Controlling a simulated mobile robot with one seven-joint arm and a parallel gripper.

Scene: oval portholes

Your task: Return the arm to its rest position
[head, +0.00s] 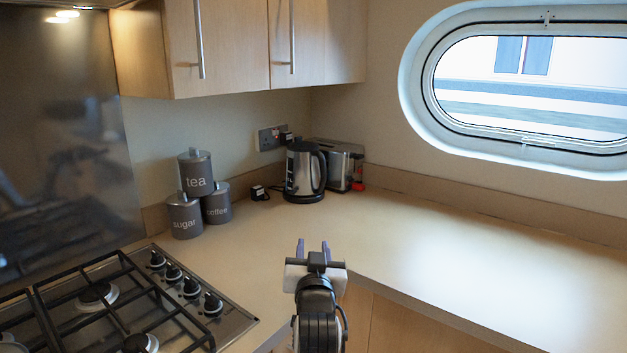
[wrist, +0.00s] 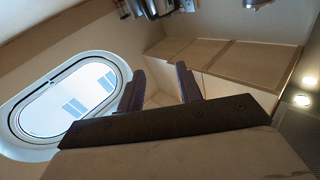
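My gripper (head: 313,247) is at the lower middle of the head view, above the inner corner of the counter's front edge. Its two fingers stand apart with nothing between them, pointing away from my body. In the wrist view the same two dark fingers (wrist: 159,92) show at mid-picture, open and empty. My arm runs down from the gripper to the bottom edge of the head view.
The worktop (head: 450,245) is clear to the right. A gas hob (head: 215,328) lies at lower left. Three canisters (head: 199,174), a kettle (head: 304,172) and a toaster (head: 342,165) stand at the back. Cupboards (head: 235,45) hang above. An oval porthole (head: 530,80) is at right.

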